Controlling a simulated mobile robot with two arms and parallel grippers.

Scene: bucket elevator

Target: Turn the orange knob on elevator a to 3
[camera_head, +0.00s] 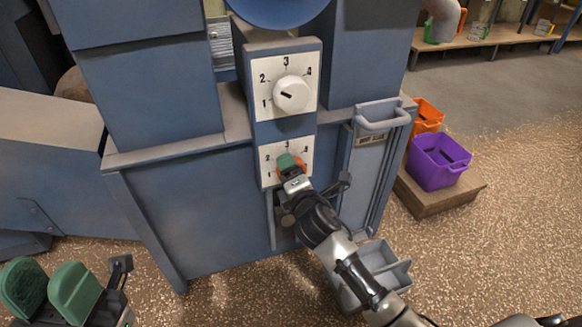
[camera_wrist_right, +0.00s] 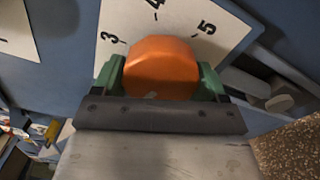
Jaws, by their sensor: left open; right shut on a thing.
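The orange knob (camera_head: 299,170) sits on the lower white dial plate (camera_head: 267,155) of the blue elevator cabinet. My right gripper (camera_head: 290,163) is shut on it; in the right wrist view the green fingers stand on both sides of the orange knob (camera_wrist_right: 160,66). The numerals 3, 4 and 5 show around it there. I cannot make out which number the knob points to, as its pointer is hidden. My left gripper (camera_head: 48,289) is open and empty at the lower left, away from the cabinet, its green fingers apart.
A white knob (camera_head: 292,94) sits on the upper dial plate, above the orange one. A grey handle (camera_head: 383,121) juts from the cabinet's right. A grey tray (camera_head: 346,294) is below my right arm. Purple (camera_head: 438,163) and orange (camera_head: 428,112) bins stand on the right.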

